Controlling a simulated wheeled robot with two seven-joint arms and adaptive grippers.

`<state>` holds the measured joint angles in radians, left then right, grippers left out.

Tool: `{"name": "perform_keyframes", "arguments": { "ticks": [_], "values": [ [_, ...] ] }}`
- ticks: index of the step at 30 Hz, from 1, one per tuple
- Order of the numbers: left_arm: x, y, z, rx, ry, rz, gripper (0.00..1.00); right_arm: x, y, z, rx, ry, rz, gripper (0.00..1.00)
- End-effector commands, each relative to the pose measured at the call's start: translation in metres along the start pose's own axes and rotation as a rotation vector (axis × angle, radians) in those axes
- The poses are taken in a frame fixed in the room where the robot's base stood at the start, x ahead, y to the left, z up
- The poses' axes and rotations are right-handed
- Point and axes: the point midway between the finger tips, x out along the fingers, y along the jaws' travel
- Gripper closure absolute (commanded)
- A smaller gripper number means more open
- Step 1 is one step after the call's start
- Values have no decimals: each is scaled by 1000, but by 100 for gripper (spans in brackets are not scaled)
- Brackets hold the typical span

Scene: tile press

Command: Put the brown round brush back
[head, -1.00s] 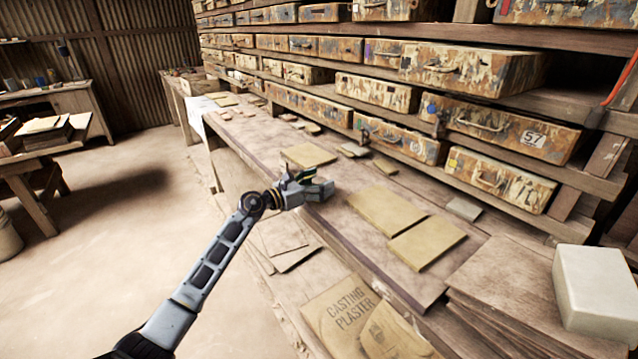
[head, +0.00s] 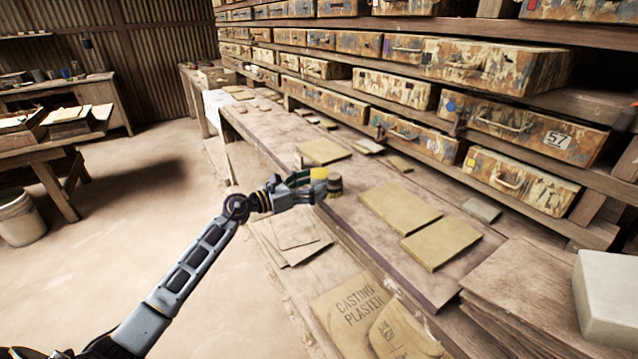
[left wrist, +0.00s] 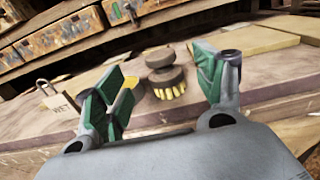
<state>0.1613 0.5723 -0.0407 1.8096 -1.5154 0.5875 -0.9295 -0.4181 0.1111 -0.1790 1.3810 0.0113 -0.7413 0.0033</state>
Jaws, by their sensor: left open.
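The brown round brush (left wrist: 164,72) has a dark knob, a dark round body and short yellow bristles facing down. In the head view the brush (head: 335,185) shows as a small dark shape at the front edge of the bench (head: 375,245). My left gripper (head: 312,184) is open and empty right beside it, on its left. In the left wrist view the brush lies in the gap between the green-padded fingers of my left gripper (left wrist: 165,85), apart from the right finger. I cannot tell whether the left fingers touch it. My right gripper is out of view.
Flat tan tiles (head: 400,207) lie on the bench to the right of the brush. Shelves of paint-stained drawers (head: 395,88) rise behind. A white block (head: 607,295) stands at the right. A tag reading WET (left wrist: 62,100) shows in the wrist view.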

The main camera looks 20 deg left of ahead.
Motion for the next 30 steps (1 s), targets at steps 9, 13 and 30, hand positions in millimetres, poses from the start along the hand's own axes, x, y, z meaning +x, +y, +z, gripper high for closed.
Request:
{"name": "perform_keyframes", "arguments": {
  "ticks": [9, 13, 30],
  "values": [
    [-28, 0, -1, 1, 1, 0, 30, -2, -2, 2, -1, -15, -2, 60],
    [-35, 0, 0, 2, 0, 0, 30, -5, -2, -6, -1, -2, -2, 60],
    [-41, 0, 0, 1, 0, 0, 30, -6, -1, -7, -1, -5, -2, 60]
  ]
}}
